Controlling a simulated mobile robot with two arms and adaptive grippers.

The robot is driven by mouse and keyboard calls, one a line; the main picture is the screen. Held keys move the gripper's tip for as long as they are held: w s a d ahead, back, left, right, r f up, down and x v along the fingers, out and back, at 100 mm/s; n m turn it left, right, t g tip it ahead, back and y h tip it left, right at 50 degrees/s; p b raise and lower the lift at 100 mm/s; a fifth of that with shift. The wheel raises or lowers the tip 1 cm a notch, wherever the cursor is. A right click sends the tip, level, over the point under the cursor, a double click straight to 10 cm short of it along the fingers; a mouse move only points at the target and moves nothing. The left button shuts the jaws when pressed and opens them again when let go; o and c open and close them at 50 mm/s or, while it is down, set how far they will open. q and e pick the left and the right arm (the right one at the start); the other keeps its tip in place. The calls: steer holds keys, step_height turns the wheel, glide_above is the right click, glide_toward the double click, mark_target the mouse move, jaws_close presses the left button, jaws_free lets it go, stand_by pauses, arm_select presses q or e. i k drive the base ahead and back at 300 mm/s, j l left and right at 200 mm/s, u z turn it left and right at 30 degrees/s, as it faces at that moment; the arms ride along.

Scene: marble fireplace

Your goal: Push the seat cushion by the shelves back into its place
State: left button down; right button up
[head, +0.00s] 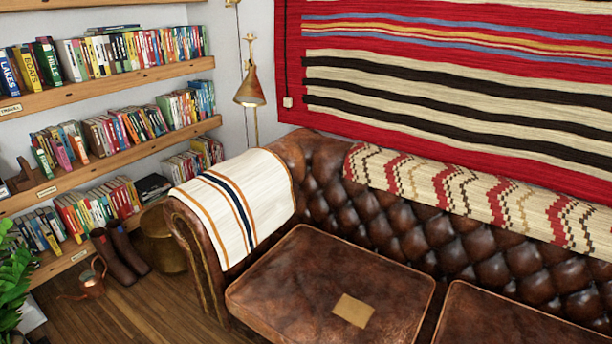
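The seat cushion by the shelves (300,280) is brown leather and lies on the left part of a tufted leather sofa (390,225). A small tan square (353,310) lies on its top near the front. A dark gap shows between it and the second seat cushion (500,320) to its right. I cannot tell how far its front edge sticks out, as the sofa's front is mostly cut off by the picture's lower edge. Neither of my grippers is in view.
A striped white blanket (235,200) hangs over the sofa's left arm. Bookshelves (110,85) stand at the left. On the wooden floor (150,310) are boots (120,255), a copper watering can (92,282) and a brass pot (160,240). A plant (12,290) stands at the left edge.

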mark_target(314, 287)
steer(key=i+j, duration=0.2)
steer(key=j, duration=0.15)
steer(key=i+j+z, duration=0.1)
steer(key=j, duration=0.25)
steer(key=i+j, duration=0.3)
